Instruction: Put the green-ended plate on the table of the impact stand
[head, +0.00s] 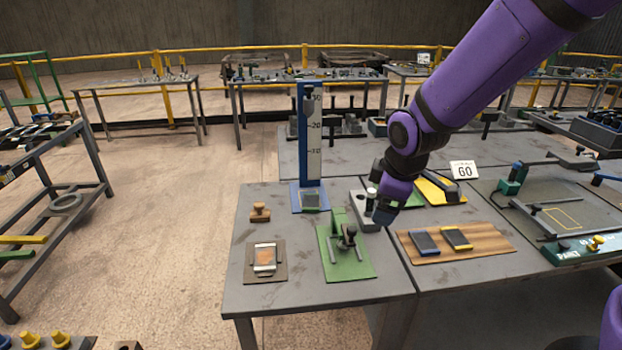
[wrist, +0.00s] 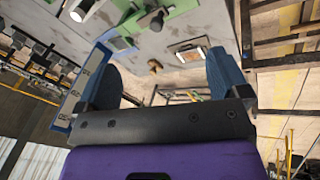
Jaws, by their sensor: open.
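The impact stand (head: 311,140) is a tall blue post with a white scale on a blue base, at the back left of the near table. A small dark grey piece (head: 311,201) sits low on its base; a greenish patch (wrist: 121,43) shows there in the wrist view. I cannot tell surely whether this is the green-ended plate. No other plate with a clear green end shows. My gripper (head: 383,211) is right of the stand, above the table, partly hidden by its own wrist. In the wrist view its blue fingers (wrist: 165,80) are wide apart with nothing between them.
A wooden board (head: 490,244) holds a blue-ended plate (head: 425,242) and a yellow-ended plate (head: 457,238). A green clamp fixture (head: 360,266), a brown stamp (head: 260,212) and a framed tan plate (head: 265,258) stand on the near table. A GO sign (head: 465,170) stands behind.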

